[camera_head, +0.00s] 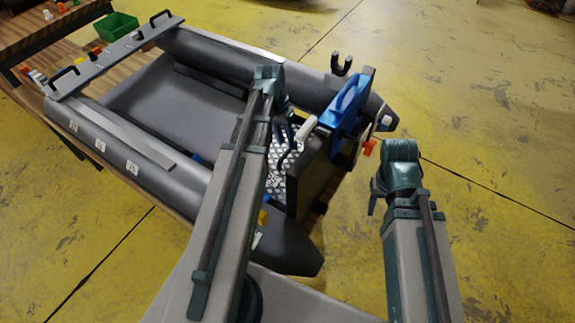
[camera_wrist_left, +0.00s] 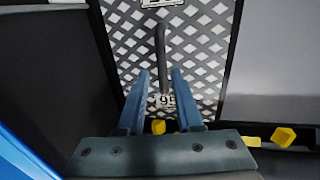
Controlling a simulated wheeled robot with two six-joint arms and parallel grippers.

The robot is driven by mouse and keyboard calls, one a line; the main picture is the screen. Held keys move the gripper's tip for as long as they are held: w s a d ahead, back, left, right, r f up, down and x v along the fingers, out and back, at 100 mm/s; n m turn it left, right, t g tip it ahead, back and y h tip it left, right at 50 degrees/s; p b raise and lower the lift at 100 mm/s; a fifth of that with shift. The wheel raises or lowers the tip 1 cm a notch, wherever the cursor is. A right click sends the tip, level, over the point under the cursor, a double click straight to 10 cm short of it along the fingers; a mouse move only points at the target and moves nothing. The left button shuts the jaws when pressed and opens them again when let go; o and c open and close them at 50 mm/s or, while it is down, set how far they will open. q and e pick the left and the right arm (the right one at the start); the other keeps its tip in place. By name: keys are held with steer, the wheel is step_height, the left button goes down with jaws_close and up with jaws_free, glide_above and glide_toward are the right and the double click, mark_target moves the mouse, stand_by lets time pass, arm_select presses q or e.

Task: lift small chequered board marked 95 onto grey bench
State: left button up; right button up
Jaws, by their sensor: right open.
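The small chequered board (camera_head: 281,176) lies inside the grey inflatable boat by its dark end board, partly hidden by my left arm. In the left wrist view the board (camera_wrist_left: 205,65) has a white-and-dark diamond pattern, a "95" mark and a dark bar-like handle (camera_wrist_left: 160,45). My left gripper (camera_head: 284,133) is over the board; in the wrist view its blue fingers (camera_wrist_left: 161,76) are apart on either side of the handle, with gaps showing. My right gripper (camera_head: 376,203) is open and empty, outside the boat to the right. A grey plank with two black handles (camera_head: 115,58), perhaps the bench, crosses the boat's far left end.
A blue part (camera_head: 345,103) sits on the dark end board (camera_head: 312,178). Yellow blocks (camera_wrist_left: 283,136) lie near the board. A green bin (camera_head: 116,27) stands behind the plank. The yellow floor (camera_head: 480,90) on the right is clear.

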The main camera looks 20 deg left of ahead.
mark_target(287, 150)
arm_select(q)
steer(key=shift+f, duration=0.35)
arm_select(e)
steer(key=shift+f, duration=0.35)
arm_select(q)
steer(key=f+b, duration=0.5)
steer(key=shift+s+d+f, duration=0.1)
steer(key=shift+d+f, duration=0.05)
steer(key=shift+d, duration=0.25)
arm_select(e)
step_height(287, 150, down, 5)
steer(key=shift+f, duration=0.1)
arm_select(q)
steer(key=shift+c, duration=0.3)
jaws_close()
